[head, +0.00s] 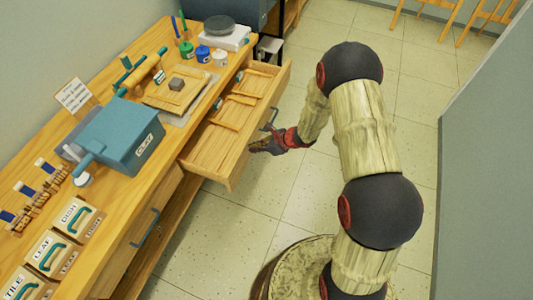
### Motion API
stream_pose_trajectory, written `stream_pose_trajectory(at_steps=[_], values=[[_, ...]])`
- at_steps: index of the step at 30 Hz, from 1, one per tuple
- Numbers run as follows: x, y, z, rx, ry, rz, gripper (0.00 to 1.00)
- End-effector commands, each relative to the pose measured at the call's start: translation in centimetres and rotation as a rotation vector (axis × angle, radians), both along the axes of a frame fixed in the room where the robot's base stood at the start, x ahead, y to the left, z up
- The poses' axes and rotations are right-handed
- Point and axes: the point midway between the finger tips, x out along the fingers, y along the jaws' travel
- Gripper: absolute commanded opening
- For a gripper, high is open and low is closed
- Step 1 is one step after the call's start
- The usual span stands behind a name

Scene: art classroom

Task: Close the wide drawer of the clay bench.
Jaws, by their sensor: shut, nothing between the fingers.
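The clay bench (115,215) runs along the left side. Its wide drawer (215,145) is pulled out toward the floor and stands open, with flat wooden pieces lying inside. My gripper (255,149) is shut and empty, just outside the drawer front and below the handle. I cannot tell whether it touches the front.
A blue clay box (121,137), a board with a grey block (177,85), paint jars (203,54) and labelled boxes (77,219) stand on the bench top. A grey partition (490,160) stands at the right.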

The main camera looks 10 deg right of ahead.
Motion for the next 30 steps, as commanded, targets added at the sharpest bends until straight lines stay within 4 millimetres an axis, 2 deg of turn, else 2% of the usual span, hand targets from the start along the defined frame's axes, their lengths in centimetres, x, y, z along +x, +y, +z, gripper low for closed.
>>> stream_pose_trajectory(at_steps=[3, 18, 24, 30], values=[[2.0, 3.0, -0.2, -0.001, -0.003, 0.007, 0.00], [9.9, 13.8, -0.1, 0.000, -0.002, 0.004, 0.00], [12.1, 16.7, -0.1, -0.001, -0.001, 0.003, 0.00], [13.3, 18.4, 0.0, -0.001, 0.000, 0.002, 0.00]])
